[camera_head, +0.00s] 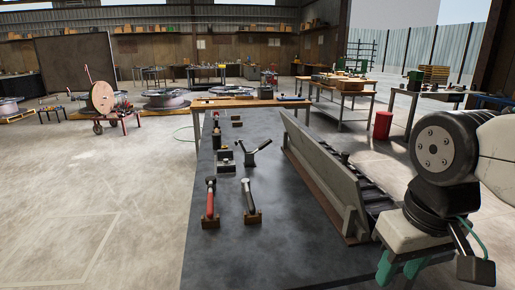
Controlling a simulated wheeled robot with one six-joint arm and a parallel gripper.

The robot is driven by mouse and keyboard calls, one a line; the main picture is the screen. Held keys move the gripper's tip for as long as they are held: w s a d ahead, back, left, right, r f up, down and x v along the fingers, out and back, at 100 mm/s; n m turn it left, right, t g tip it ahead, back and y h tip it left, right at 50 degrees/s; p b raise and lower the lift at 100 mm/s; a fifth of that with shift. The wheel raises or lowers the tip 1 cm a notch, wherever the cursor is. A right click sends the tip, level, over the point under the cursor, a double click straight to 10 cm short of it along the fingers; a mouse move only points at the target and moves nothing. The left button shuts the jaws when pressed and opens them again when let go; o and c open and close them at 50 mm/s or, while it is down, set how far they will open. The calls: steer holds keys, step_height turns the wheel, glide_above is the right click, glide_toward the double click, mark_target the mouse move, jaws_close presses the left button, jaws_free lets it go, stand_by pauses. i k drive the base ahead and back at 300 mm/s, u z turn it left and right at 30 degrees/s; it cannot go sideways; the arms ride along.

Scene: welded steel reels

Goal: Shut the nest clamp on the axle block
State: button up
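A dark steel table (290,252) stands in front of me. On it is a clamp with a red upright handle (210,203) on a small brown base. To its right is a grey-handled clamp (249,200), also on a brown base. Farther back are a dark block-like fixture (225,161) and a clamp with spread V-shaped arms (254,152). I cannot tell which holds the axle block, nor whether the nest clamp is open. My gripper (402,267), with green finger parts, is at the lower right, well apart from the clamps. Its fingertips are partly cut off, so its opening is unclear.
A long raised steel rail (325,172) runs along the table's right side, between the clamps and my arm. Small parts (215,125) stand along the far left edge. A wooden-topped bench (250,102) crosses behind. The table's near middle is clear.

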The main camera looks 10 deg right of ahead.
mark_target(269, 141)
steer(key=z, duration=2.55)
steer(key=k, duration=1.55)
steer(key=u, duration=1.95)
steer(key=i, duration=1)
